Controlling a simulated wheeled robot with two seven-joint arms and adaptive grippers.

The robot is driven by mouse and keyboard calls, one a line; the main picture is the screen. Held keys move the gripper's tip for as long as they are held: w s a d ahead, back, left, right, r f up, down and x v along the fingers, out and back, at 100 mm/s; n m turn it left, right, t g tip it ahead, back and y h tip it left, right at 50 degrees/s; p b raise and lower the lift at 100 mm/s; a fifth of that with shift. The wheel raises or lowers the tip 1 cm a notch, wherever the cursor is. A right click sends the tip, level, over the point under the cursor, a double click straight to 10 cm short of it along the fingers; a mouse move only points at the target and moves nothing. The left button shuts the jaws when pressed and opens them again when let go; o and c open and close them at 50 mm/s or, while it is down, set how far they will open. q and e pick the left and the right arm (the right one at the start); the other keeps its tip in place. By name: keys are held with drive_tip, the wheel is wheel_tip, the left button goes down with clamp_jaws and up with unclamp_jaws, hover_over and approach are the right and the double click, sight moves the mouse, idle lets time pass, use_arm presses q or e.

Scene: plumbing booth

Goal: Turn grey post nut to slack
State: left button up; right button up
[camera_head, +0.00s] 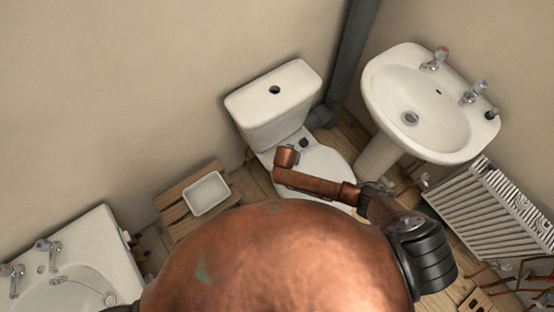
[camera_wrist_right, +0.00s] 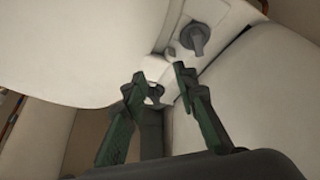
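A grey nut with a wing-like handle (camera_wrist_right: 195,40) sits on a white ledge in the right wrist view, just beyond the fingertips and to their right. A small dark grey piece, likely the same nut, shows behind the toilet seat in the head view (camera_head: 303,142). My right gripper (camera_wrist_right: 158,72) has its two green-and-dark fingers apart. A white fitting and a small dark part (camera_wrist_right: 154,91) show between them, and I see no grip on either. I cannot make out the right gripper in the head view. My left gripper is not in view.
The white toilet (camera_head: 275,105) stands at the wall, with a grey pipe (camera_head: 352,55) beside it. A basin (camera_head: 415,95) and radiator (camera_head: 495,215) are at right. A large copper dome (camera_head: 285,260) fills the foreground.

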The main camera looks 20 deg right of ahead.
drive_tip(key=a, duration=0.6)
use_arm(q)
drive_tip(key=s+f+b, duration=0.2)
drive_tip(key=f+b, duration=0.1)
use_arm(e)
drive_tip(key=shift+n+y, duration=0.4)
drive_tip(key=x, duration=0.7)
drive_tip(key=shift+w+r, duration=0.1)
drive_tip(key=shift+w, duration=0.1)
drive_tip(key=shift+c, duration=0.7)
clamp_jaws()
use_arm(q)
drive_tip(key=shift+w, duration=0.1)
